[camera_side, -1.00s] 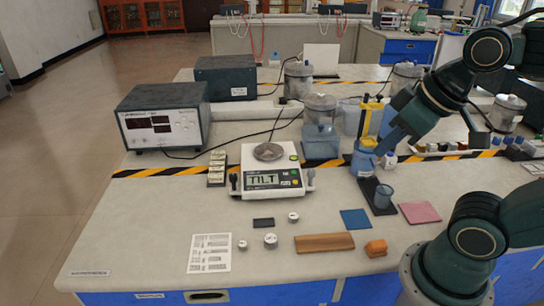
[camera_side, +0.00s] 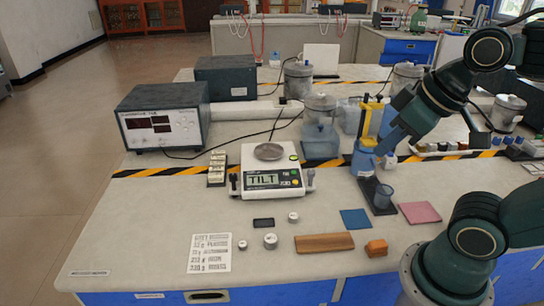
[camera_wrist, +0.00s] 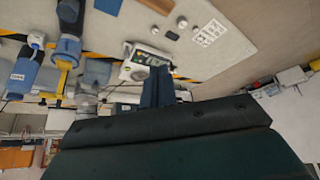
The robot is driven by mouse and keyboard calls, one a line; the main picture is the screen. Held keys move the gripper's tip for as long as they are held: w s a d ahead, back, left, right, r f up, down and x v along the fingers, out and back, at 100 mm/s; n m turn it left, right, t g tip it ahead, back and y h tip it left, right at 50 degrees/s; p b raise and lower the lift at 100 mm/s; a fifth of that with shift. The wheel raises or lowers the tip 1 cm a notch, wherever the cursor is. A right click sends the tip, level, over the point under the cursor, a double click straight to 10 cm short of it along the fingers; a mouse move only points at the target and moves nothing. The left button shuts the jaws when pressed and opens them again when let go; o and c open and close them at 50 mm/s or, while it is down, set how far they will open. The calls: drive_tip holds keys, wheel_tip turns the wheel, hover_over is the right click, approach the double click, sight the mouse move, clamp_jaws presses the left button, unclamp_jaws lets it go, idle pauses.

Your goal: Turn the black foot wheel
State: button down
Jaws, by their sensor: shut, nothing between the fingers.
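A white balance (camera_side: 272,183) stands mid-table, its display reading TILT, with a round metal pan on top. A black foot wheel (camera_side: 235,183) is at its front left corner and another black foot wheel (camera_side: 311,178) at its front right. My gripper (camera_side: 382,150) is shut and empty, up and to the right of the balance, apart from both wheels. In the side view its tips overlap the blue bottle. In the wrist view the shut blue fingers (camera_wrist: 158,88) point towards the balance (camera_wrist: 140,62) and cover part of it; the wheels are hard to make out there.
A grey meter box (camera_side: 163,118) is at left. Small weights (camera_side: 270,241) and a wooden block (camera_side: 324,243) lie in front.

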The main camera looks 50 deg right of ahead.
drive_tip(key=c, duration=1.2)
unclamp_jaws()
drive_tip(key=shift+w+r, duration=0.2)
drive_tip(key=shift+w, duration=0.05)
drive_tip(key=w+r+n+g, duration=0.3)
drive_tip(key=w, duration=1.8)
drive_tip(key=w+a+f+n+g, duration=0.1)
drive_tip(key=w+f+n+g, duration=0.1)
drive_tip(key=w+f, duration=1.2)
drive_tip(key=w+n, duration=0.1)
drive_tip(key=w, duration=0.3)
drive_tip(key=shift+w+f+n+g, duration=0.2)
drive_tip(key=shift+w+n+g, duration=0.1)
drive_tip(key=shift+n, duration=0.1)
drive_tip(key=shift+f, duration=0.15)
